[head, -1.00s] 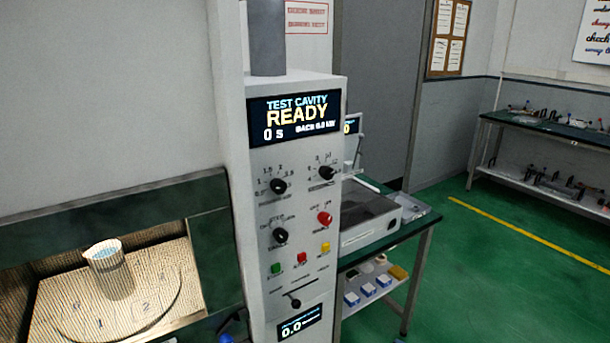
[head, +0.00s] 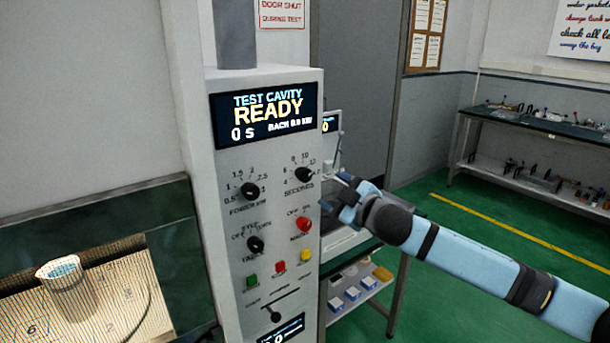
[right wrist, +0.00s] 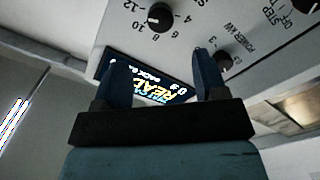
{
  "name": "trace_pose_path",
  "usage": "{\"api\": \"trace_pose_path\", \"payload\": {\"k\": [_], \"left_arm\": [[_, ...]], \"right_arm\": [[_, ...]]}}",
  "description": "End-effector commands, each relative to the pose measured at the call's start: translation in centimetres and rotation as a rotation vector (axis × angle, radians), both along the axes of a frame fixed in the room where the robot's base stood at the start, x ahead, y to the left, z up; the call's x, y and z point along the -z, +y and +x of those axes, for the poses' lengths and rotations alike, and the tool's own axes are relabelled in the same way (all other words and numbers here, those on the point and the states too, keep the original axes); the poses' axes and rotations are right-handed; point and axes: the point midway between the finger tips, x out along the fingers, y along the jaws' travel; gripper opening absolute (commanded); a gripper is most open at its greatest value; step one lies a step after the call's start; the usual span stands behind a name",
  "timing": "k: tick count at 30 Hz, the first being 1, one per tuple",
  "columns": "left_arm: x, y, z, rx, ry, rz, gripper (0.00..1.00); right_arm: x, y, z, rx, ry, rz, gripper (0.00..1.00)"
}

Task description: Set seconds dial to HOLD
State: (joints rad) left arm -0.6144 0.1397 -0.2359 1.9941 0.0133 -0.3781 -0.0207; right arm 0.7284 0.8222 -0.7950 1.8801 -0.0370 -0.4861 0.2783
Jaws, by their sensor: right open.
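The seconds dial (head: 304,174) is a black knob at the upper right of the grey control panel, labelled SECONDS with numbers around it. Its light mark seems to point right; I cannot read a HOLD label. It also shows at the top of the right wrist view (right wrist: 160,17). My right gripper (head: 336,192) is open and empty, just right of and a little below the dial, apart from it. In the right wrist view its two fingers (right wrist: 162,65) stand apart, with the display behind them. My left gripper is not in view.
The power dial (head: 250,191) is left of the seconds dial. Below are another black knob (head: 255,244), a red knob (head: 304,224), several coloured buttons and a slider (head: 275,316). The display (head: 264,115) reads READY, 0 s. A cup (head: 62,274) stands in the cavity at left.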

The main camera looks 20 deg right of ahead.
Motion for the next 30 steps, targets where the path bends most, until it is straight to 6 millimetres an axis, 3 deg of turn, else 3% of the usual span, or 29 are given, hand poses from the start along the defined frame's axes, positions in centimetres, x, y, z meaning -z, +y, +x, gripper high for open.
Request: {"api": "trace_pose_path", "payload": {"k": [9, 15, 28, 30], "left_arm": [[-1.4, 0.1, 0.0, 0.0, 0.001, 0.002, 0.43], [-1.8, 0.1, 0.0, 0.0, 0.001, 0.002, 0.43], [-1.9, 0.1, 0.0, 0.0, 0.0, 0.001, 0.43], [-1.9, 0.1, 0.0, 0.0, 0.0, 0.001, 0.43]], "right_arm": [[-0.3, 2.4, 6.4, 0.001, 0.0, 0.002, 0.66], [-0.1, 3.3, 9.0, 0.0, 0.0, 0.0, 0.66], [0.0, 3.6, 9.8, 0.001, 0.001, 0.001, 0.66], [0.0, 3.6, 9.8, 0.001, 0.001, 0.001, 0.49]]}}
